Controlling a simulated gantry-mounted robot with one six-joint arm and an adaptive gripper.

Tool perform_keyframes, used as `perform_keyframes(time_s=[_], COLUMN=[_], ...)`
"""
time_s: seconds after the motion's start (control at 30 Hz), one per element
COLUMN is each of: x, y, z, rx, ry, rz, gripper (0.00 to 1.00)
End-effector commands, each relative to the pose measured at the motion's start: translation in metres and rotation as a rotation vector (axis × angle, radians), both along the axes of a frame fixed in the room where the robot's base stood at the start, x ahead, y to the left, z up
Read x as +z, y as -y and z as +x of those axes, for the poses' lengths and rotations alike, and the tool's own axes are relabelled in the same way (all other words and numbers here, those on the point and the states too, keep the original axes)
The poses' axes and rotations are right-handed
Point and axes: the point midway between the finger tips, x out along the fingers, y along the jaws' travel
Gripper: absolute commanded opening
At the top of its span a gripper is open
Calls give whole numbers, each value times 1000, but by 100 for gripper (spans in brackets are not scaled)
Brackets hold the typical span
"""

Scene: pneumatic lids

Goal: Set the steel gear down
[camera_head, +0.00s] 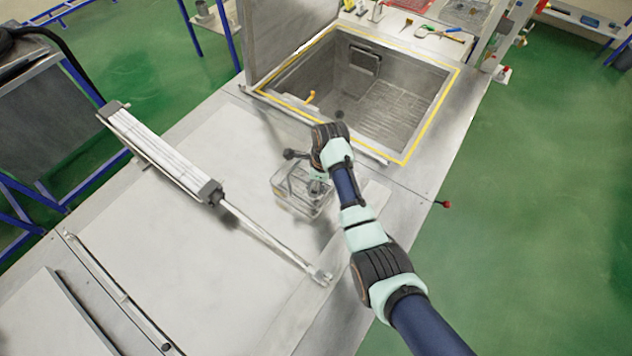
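My arm reaches in from the lower right of the head view, over a clear box (287,199) on the steel work surface. My gripper (319,187) points down at the right part of this box, at or just above it. The fingers are small and partly hidden by my wrist and blurred against the box. I cannot make out whether they are open or shut. I cannot clearly pick out the steel gear; it may be hidden by the gripper or the box.
A pneumatic cylinder (160,155) with a long rod (265,236) lies left of the box. A sink-like steel basin (392,100) with a yellow rim is behind it. A metal rail (110,285) runs along the lower left.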

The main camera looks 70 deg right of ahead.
Motion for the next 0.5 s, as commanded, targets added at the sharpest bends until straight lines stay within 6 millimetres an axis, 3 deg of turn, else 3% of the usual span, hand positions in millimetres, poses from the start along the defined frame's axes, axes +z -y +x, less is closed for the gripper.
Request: perform_keyframes(time_s=[0.5], x=[-11], y=[0], z=[0], rx=[0], ry=[1], rz=[-1], gripper=[10])
